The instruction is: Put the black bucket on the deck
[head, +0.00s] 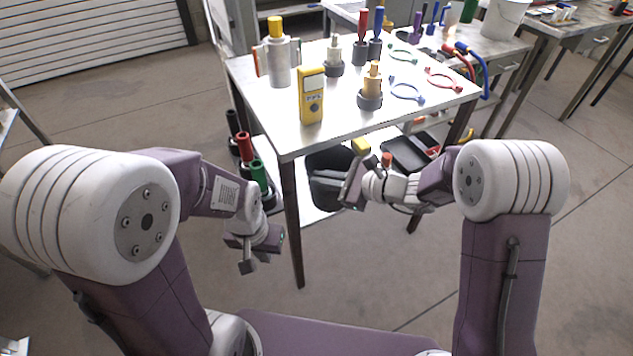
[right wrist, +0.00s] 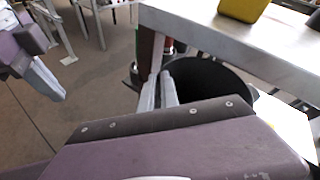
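The black bucket (head: 327,182) is below the tabletop, by the table's front, partly hidden by the table edge and my right gripper. In the right wrist view, the bucket's dark open mouth (right wrist: 212,82) faces up under the table edge. My right gripper (right wrist: 159,78) is at the bucket's near left rim, its two fingers close together with the rim between them. In the head view my right gripper (head: 352,186) is beside the bucket. The metal tabletop (head: 300,145) is above it. My left gripper (head: 250,262) hangs apart from everything, left of a table leg; its finger gap is unclear.
A yellow meter (head: 311,97) stands near the tabletop's front edge. Several fittings and tools fill the rest of the top. Red and green-handled tools (head: 244,146) stand low at the left. A black tray (head: 405,154) lies low at the right. A table leg (head: 291,225) is near the bucket.

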